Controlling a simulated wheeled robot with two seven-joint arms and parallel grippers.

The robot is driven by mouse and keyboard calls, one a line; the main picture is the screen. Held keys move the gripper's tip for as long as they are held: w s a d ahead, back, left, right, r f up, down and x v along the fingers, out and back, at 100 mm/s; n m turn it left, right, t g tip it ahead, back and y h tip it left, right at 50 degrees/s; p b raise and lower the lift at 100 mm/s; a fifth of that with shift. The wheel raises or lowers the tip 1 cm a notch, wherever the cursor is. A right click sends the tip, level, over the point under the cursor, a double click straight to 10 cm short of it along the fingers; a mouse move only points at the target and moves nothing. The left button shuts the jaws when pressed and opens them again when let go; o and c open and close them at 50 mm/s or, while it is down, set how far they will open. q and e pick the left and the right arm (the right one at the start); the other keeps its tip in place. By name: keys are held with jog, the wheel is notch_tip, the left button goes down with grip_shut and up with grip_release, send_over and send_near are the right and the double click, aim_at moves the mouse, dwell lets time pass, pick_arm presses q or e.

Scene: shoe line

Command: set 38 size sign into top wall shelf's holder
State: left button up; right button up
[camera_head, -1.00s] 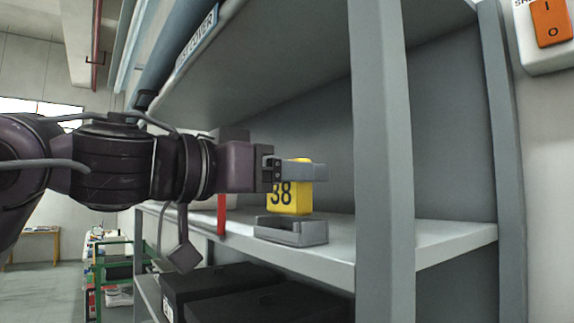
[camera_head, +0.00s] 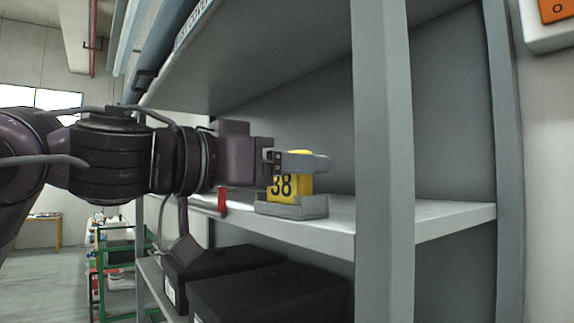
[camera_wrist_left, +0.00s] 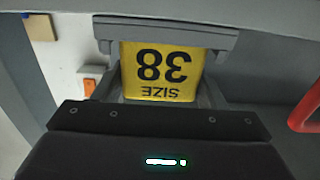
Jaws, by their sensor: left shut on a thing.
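The yellow 38 size sign (camera_head: 290,188) stands upright at the grey holder (camera_head: 292,208) on the wall shelf's board (camera_head: 330,225). Its lower edge is hidden behind the holder's front wall, so it appears to be in the slot. My left gripper (camera_head: 303,163) is shut on the upper part of the sign, its fingers reaching in from the left. In the left wrist view the sign (camera_wrist_left: 162,72) shows upside down between the fingers, with the holder (camera_wrist_left: 165,32) right against its far edge. My right gripper is in neither view.
A grey upright post (camera_head: 383,150) stands right of the holder. Black boxes (camera_head: 265,295) sit on the board below. A red part (camera_head: 222,201) is left of the holder, and it also shows in the left wrist view (camera_wrist_left: 305,112). An orange switch (camera_head: 556,10) is at top right.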

pick_arm(q)
jog(key=o, duration=1.3)
jog(key=shift+a, duration=0.1)
jog(key=shift+s+a+b, duration=0.3)
jog(key=shift+s+a, duration=0.1)
jog(key=shift+a, duration=0.05)
jog(key=b+v, duration=0.2)
jog(key=v, duration=0.7)
jog(key=shift+s+a+b, duration=0.25)
jog(key=shift+b, duration=0.05)
dwell(0.6)
